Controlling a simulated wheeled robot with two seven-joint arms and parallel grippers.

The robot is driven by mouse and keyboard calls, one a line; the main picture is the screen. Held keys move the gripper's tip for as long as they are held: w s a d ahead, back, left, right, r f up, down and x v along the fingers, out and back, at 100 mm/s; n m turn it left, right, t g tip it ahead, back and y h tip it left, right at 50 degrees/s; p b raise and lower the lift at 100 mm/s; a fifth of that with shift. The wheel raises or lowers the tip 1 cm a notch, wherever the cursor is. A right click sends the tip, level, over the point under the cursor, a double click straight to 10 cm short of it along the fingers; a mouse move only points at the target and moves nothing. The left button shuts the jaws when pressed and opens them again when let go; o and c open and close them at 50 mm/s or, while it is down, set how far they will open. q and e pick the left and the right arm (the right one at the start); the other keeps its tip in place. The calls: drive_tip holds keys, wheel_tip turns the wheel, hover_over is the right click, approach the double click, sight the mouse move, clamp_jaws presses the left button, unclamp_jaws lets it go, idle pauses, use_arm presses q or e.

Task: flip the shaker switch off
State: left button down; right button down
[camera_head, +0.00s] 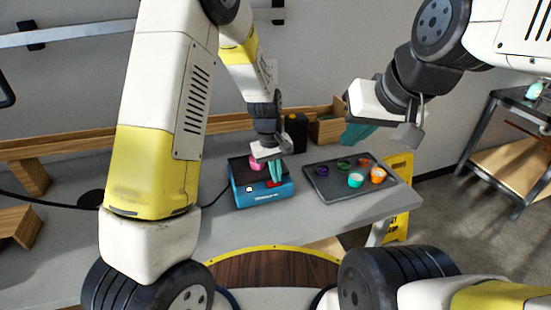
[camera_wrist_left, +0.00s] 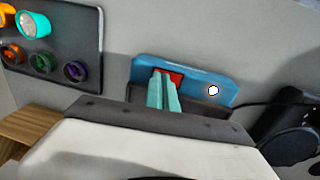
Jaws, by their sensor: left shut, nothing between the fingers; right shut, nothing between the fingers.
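The shaker (camera_head: 262,197) is a blue box with a dark top on the grey table, and its blue front also shows in the left wrist view (camera_wrist_left: 200,72). A red switch (camera_wrist_left: 177,74) sits on that front, beside a round white knob (camera_wrist_left: 213,90). My left gripper (camera_head: 276,181) is shut and empty, its teal fingertips pointing down at the switch and partly covering it. In the left wrist view the fingertips (camera_wrist_left: 163,76) overlap the red switch; whether they touch it I cannot tell. My right gripper (camera_head: 357,136) is shut and empty, raised behind the tray.
A pink container (camera_head: 256,163) stands on the shaker. A dark tray (camera_head: 332,191) with several coloured pots lies to the right. A black box (camera_head: 296,133) stands behind. A black cable runs left from the shaker. Bare table (camera_head: 235,235) lies in front.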

use_arm(q)
drive_tip(key=shift+d+f+y, duration=0.25)
drive_tip(key=shift+f+y, duration=0.05)
drive_tip(key=shift+y, duration=0.3)
drive_tip(key=shift+s+a, duration=0.1)
drive_tip(key=shift+a, duration=0.1)
drive_tip(key=shift+f, duration=0.1)
drive_tip(key=shift+s+a+g, duration=0.3)
drive_tip(key=shift+s+a, duration=0.05)
drive_tip(key=shift+a, duration=0.5)
